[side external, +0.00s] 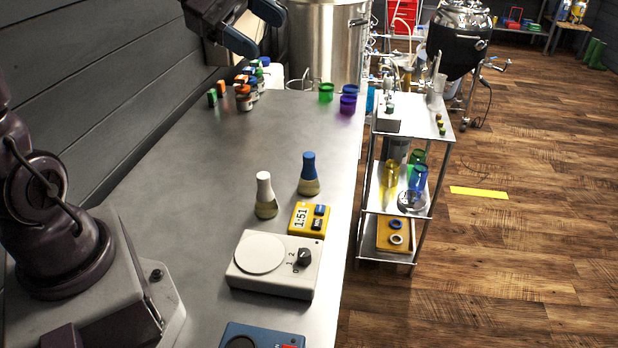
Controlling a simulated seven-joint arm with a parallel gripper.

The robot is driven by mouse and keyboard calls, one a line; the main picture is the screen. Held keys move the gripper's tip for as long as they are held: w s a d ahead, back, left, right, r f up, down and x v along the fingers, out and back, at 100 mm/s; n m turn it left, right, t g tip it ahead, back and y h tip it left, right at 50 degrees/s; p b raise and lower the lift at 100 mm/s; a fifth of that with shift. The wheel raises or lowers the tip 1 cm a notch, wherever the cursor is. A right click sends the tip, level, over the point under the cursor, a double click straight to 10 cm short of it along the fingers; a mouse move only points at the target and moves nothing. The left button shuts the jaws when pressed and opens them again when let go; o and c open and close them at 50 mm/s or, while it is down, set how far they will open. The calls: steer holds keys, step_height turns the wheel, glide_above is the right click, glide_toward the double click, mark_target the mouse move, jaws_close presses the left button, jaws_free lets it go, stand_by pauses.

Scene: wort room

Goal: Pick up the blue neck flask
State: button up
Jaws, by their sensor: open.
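The blue neck flask (309,175) stands upright on the grey metal bench, near its right edge. Its neck is blue and its lower part is clear with yellowish contents. A similar flask with a white neck (265,196) stands to its left and a little nearer. My gripper (254,30) is at the top of the picture, high above the bench and well apart from the flask. Its two blue-tipped fingers are spread with nothing between them. The upper part of the gripper is cut off by the frame's top edge.
A yellow timer (309,217) sits just in front of the blue neck flask. A white stirrer plate (274,264) and a blue device (262,337) are nearer. Small bottles (244,98) and green (326,92) and purple (348,104) cups stand at the back. The bench's middle is clear.

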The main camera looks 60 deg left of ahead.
steer(key=w+a+n+t+y, duration=0.1)
steer(key=w+a+n+t, duration=0.3)
steer(key=a+n+t, duration=0.75)
steer(key=g, duration=0.3)
glide_toward(309, 172)
steer(key=shift+m, duration=0.25)
steer(key=a+r, duration=0.2)
steer(key=r, duration=0.1)
steer(key=shift+w+a+r, duration=0.15)
steer(key=shift+a+r, duration=0.1)
steer(key=x, duration=0.7)
steer(key=shift+w+d+f, duration=0.1)
steer(key=shift+d+f, duration=0.05)
steer(key=shift+d+x, duration=0.15)
steer(key=shift+x, duration=1.2)
steer(key=shift+d+x, duration=0.2)
steer(key=shift+x, duration=1.15)
steer(key=shift+c, duration=0.4)
jaws_close()
